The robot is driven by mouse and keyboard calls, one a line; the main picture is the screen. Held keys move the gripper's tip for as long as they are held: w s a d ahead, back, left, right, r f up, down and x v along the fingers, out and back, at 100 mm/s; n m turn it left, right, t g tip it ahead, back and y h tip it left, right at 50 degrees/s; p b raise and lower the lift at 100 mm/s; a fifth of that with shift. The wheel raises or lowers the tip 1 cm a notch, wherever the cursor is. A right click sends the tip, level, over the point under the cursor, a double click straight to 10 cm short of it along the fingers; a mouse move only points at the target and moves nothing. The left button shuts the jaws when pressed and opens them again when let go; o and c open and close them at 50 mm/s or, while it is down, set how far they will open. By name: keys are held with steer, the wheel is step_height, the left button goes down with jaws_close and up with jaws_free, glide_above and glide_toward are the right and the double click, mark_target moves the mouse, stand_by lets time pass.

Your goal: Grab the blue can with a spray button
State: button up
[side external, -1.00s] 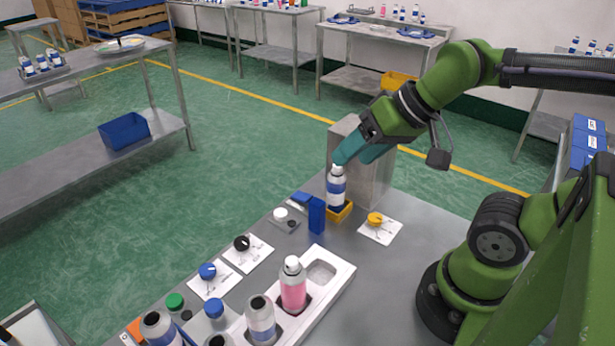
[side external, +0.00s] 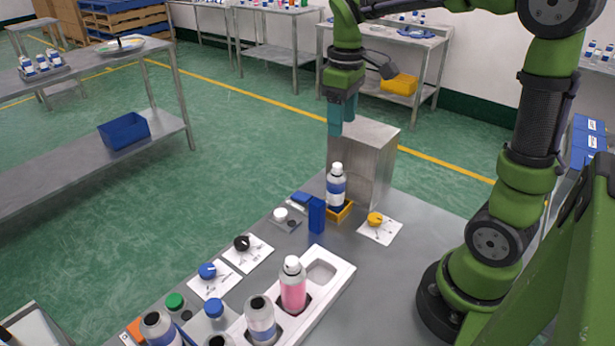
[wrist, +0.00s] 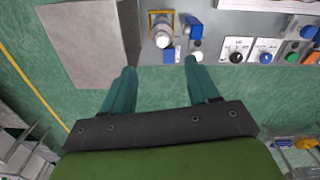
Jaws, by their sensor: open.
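The blue-labelled can (side external: 336,192) with a white spray button stands upright in a small yellow holder (side external: 343,213) on the metal table. It also shows in the wrist view (wrist: 162,36), ahead of the fingers. My gripper (side external: 341,130) points down, open and empty, above the can and apart from it. In the wrist view the teal fingers (wrist: 160,66) are spread with nothing between them.
A grey metal block (side external: 375,165) stands close behind the can. A blue upright piece (side external: 317,215) stands to its left. A yellow knob (side external: 375,219) is to the right. A white tray (side external: 340,286) with a pink can (side external: 292,287) is in front.

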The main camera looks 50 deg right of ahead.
mark_target(337, 182)
step_height(337, 182, down, 17)
steer(key=shift+a, duration=0.15)
steer(key=c, duration=0.9)
